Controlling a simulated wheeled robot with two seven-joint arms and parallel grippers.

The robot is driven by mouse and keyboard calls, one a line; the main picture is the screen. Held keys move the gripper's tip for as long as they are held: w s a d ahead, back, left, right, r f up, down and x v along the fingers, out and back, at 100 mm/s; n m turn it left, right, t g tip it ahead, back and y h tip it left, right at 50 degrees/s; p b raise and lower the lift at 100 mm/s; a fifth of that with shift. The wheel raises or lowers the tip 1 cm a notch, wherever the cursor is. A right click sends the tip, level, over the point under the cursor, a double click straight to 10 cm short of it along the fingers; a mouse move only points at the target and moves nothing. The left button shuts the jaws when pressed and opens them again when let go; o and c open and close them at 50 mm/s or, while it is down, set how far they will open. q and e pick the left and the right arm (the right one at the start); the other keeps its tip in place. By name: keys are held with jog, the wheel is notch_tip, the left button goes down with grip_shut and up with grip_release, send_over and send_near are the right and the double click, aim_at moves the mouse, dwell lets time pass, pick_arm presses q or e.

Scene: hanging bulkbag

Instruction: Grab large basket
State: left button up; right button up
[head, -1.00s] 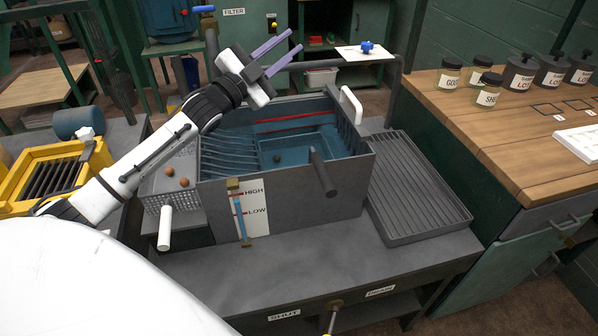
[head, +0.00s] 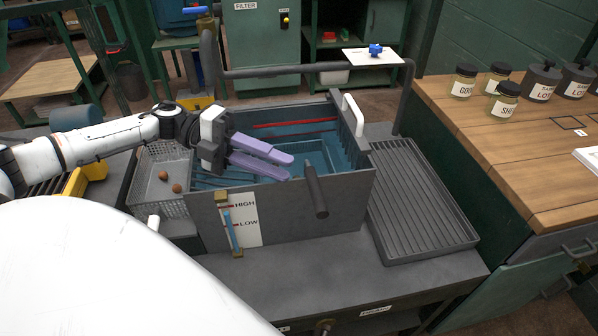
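A grey perforated basket (head: 146,191) with brown round items in it stands left of a grey tank. A white handle (head: 153,222) shows near its front, partly hidden by my white body. Inside the tank (head: 290,215) is blue-tinted water with a rectangular basket-like form (head: 300,158), partly hidden by my gripper. A white handle (head: 352,113) rises at the tank's right side. I cannot tell which of these is the large basket. My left gripper (head: 291,167) has lilac fingers, apart and empty, over the tank's left and middle part. My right gripper is not in view.
A dark rod (head: 315,190) juts from the tank's front wall. A grey pipe (head: 300,69) runs behind the tank. A ribbed drain tray (head: 425,200) lies to the right, empty. A wooden bench (head: 520,150) with jars stands further right.

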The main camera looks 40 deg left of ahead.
aim_at(306, 176)
pick_arm(q)
jog(key=x, duration=0.5)
jog(key=shift+d, duration=0.35)
jog(key=shift+c, duration=0.4)
grip_shut()
jog(key=shift+r, duration=0.15)
